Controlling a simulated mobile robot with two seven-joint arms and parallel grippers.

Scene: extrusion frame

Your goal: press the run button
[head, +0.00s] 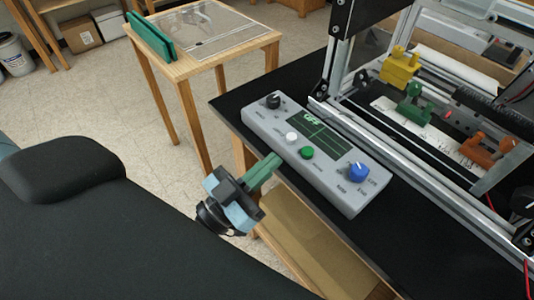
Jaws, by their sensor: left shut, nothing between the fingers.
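A grey control box (340,193) lies on the black table top. It has a green button (307,153), a white button (291,138), a black knob (273,101), a blue knob (358,172) and a dark screen (322,131) that seems to read "OFF". The labels beside the buttons are too small to read, so I cannot tell from them which is the run button. My left gripper (276,160) is shut and empty, its green fingers pointing at the box's near-left edge, just short of the white and green buttons. My right gripper is not in view.
An aluminium extrusion frame (420,170) stands right behind the box, with yellow (400,66), green (414,104) and orange (478,150) parts inside. A wooden side table (180,70) with green panels stands at the back left. The floor between is clear.

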